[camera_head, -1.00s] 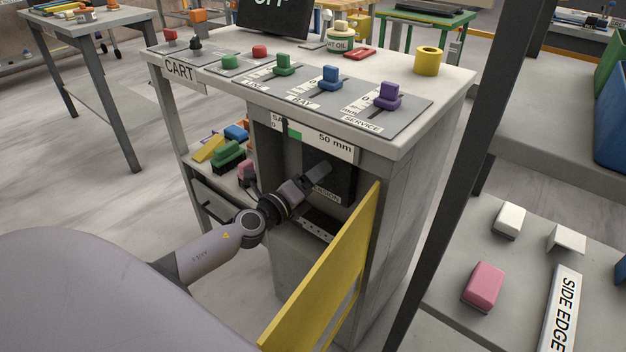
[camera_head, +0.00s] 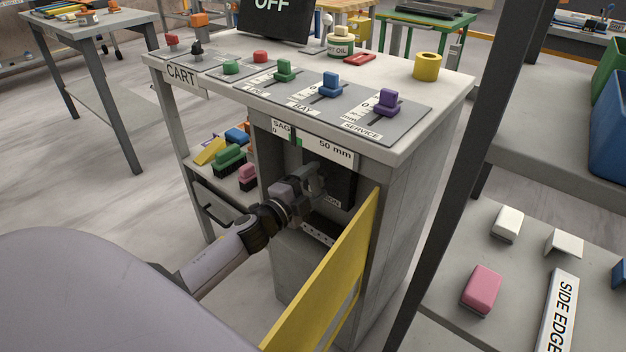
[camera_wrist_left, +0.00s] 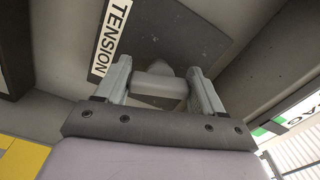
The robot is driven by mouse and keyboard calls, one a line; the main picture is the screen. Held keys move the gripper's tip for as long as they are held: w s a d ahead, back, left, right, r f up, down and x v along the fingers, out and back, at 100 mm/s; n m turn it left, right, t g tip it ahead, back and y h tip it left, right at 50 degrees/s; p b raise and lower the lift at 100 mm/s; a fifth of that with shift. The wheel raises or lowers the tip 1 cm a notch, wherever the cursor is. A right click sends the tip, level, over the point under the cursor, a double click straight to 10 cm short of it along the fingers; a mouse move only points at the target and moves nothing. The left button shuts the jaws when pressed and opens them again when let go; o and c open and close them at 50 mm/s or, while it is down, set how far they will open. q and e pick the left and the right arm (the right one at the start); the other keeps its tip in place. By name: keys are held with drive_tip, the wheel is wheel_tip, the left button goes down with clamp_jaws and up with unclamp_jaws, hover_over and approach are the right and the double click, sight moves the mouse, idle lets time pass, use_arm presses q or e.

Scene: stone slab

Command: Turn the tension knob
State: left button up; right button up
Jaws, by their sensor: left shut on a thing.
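The tension knob (camera_wrist_left: 160,84) is a grey block on a dark plate (camera_wrist_left: 165,38), inside the open front bay of the cart (camera_head: 385,215). A white TENSION label (camera_wrist_left: 110,38) lies along the plate's edge. My left gripper (camera_head: 314,180) reaches into the bay and is shut on the knob, with one finger on each side of it in the left wrist view. In the head view the gripper hides the knob and part of the label. A SAG gauge (camera_head: 325,147) with a green band and a 50 mm mark sits above. My right gripper is not in view.
A yellow panel (camera_head: 325,285) stands open to the right of my left arm. Coloured sliders and a yellow ring (camera_head: 427,66) are on the cart top. A dark post (camera_head: 460,170) and a grey shelf (camera_head: 440,305) with several blocks are on the right.

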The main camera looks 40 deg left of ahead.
use_arm(q)
drive_tip(key=shift+n+p, duration=0.4)
drive_tip(key=shift+n, duration=0.6)
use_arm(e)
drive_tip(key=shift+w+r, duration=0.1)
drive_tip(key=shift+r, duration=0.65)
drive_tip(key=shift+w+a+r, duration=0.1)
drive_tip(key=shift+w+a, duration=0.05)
use_arm(q)
drive_tip(key=o, duration=1)
drive_tip(key=shift+c, duration=0.2)
drive_tip(key=s+p, duration=0.1)
drive_tip(key=s, duration=0.6)
drive_tip(key=shift+a, duration=0.3)
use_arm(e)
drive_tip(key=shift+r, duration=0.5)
use_arm(q)
drive_tip(key=shift+s+f, duration=0.1)
drive_tip(key=shift+s, duration=0.05)
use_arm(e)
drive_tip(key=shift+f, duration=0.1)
